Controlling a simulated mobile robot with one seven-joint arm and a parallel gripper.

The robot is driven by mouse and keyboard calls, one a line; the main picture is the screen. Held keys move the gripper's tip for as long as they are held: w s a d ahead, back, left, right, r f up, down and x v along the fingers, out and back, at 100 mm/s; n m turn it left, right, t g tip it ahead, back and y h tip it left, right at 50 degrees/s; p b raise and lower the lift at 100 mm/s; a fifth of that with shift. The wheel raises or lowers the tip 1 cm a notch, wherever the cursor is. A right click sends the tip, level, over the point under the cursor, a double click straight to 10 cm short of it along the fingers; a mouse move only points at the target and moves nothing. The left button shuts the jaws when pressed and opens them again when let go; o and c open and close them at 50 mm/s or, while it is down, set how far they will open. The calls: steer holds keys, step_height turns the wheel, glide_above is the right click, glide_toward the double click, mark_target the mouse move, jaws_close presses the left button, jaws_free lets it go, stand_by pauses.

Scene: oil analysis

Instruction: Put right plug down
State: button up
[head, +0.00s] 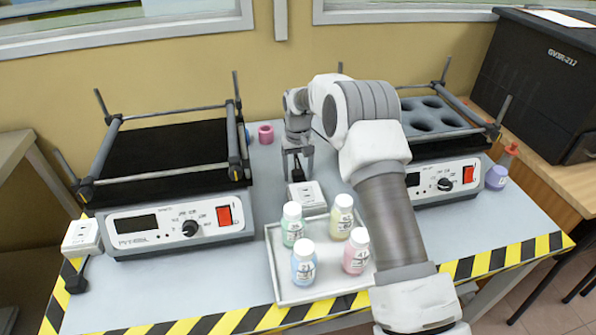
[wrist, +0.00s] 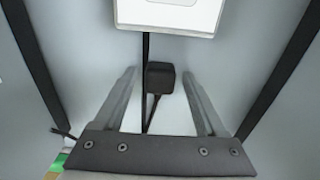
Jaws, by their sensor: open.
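The right plug (wrist: 160,78) is a small black block with a black cable, seen in the wrist view. It lies on or just above the grey table surface; I cannot tell which. My gripper (head: 298,178) points down at the table between the two shakers. Its two fingers stand apart on either side of the plug in the wrist view, with a gap on each side. The white socket box (head: 307,195) is just in front of my gripper, and its edge also shows at the top of the wrist view (wrist: 168,14). The plug is apart from the box.
A grey tray (head: 284,262) with several capped bottles stands in front of the socket box. Shakers flank it: an empty one (head: 165,155) left, one with a holed rack (head: 435,118) right. Another socket box (head: 82,237) sits at the left edge. A pink ring (head: 266,134) lies behind.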

step_height(320, 180, up, 13)
steer(key=p, duration=0.2)
steer(key=shift+r+p, duration=0.2)
steer(key=shift+p, duration=0.2)
step_height(320, 180, up, 12)
steer(key=t, duration=0.1)
glide_above(298, 172)
steer(key=s+d, duration=0.4)
steer(key=s, duration=0.3)
steer(key=s+d+r+t, duration=0.1)
steer(key=s+d+r, duration=0.15)
steer(key=s, duration=0.25)
steer(key=s+d+r+m+t, duration=0.1)
steer(key=s+r, duration=0.2)
steer(key=s, duration=0.3)
steer(key=s+d+r+t, duration=0.1)
steer(key=s+d+r, duration=0.15)
steer(key=s, duration=0.25)
steer(key=s+d+f, duration=0.1)
steer(key=s+f, duration=0.1)
steer(key=s, duration=0.6)
steer(key=s+d+f+m+t, duration=0.1)
steer(key=s+d+f, duration=0.1)
steer(key=s, duration=0.5)
steer(key=shift+s+t, duration=0.3)
steer(key=shift+s, duration=0.1)
steer(key=shift+r, duration=0.1)
step_height(298, 172, up, 12)
steer(key=p, duration=1.2)
